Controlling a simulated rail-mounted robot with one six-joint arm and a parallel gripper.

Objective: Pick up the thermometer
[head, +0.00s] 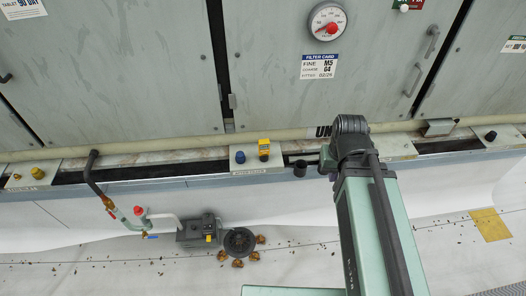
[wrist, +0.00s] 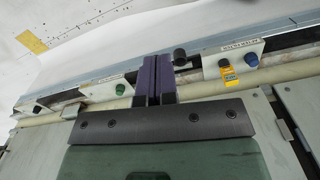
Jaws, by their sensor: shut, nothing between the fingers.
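No thing is clearly marked as the thermometer. A small yellow item with a dark face (head: 264,148) sits on a pale plate on the ledge, beside a blue knob (head: 240,157); it may be the thermometer. In the wrist view this yellow item (wrist: 228,75) lies right of my gripper (wrist: 153,58), apart from it. My gripper's purple fingers are together and empty, above the ledge beside a black knob (wrist: 179,57). In the head view my arm mostly hides the gripper. A round dial gauge (head: 328,20) with a red hub is fixed on the cabinet door.
Grey cabinet doors with handles (head: 432,40) stand behind the ledge. A pale pipe (head: 200,139) runs along their foot. A bent dark pipe (head: 94,180) and a small pump-like unit (head: 200,230) stand in front. The pale roof floor has scattered leaves.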

